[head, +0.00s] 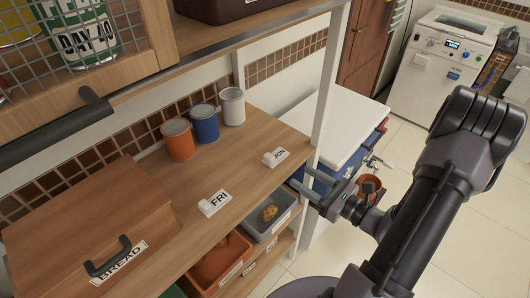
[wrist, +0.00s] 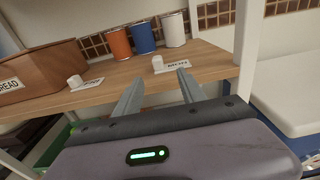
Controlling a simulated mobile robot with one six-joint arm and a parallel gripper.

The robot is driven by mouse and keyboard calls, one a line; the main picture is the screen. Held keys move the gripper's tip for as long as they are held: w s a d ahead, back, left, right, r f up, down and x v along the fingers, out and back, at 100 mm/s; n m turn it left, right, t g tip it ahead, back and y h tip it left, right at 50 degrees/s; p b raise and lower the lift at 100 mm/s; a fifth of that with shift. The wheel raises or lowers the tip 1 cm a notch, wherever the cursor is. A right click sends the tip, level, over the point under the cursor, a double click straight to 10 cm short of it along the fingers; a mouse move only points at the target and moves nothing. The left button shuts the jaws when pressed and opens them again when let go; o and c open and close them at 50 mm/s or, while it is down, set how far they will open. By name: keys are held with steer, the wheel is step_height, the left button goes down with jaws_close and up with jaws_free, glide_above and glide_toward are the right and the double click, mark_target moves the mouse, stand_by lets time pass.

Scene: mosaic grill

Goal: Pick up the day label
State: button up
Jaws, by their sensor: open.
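Two white day labels lie on the wooden shelf. One reads FRI (head: 214,202); the other (head: 275,157) seems to read MON. Each has a small white block at its left end. In the wrist view, the MON label (wrist: 172,65) lies just beyond and between my fingertips, and the FRI label (wrist: 86,83) lies to the left. My gripper (head: 302,180) is open and empty, by the shelf's front edge at the right, apart from both labels. Its two fingers (wrist: 160,80) point toward the MON label in the wrist view.
Orange (head: 178,139), blue (head: 205,123) and white (head: 231,106) cans stand behind the labels. A wooden bread box (head: 90,225) is at the left. A white post (head: 331,85) rises close to my gripper. Bins (head: 268,222) sit under the shelf (head: 245,180).

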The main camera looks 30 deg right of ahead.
mark_target(274, 159)
steer(key=b+x, duration=0.1)
steer(key=x, duration=0.6)
steer(key=shift+a, duration=0.15)
steer(key=x, duration=0.4)
steer(key=b+x, duration=0.1)
steer(key=x, duration=0.1)
steer(key=shift+a+r, duration=0.15)
steer(key=shift+r, duration=0.2)
steer(key=shift+s, duration=0.1)
jaws_close()
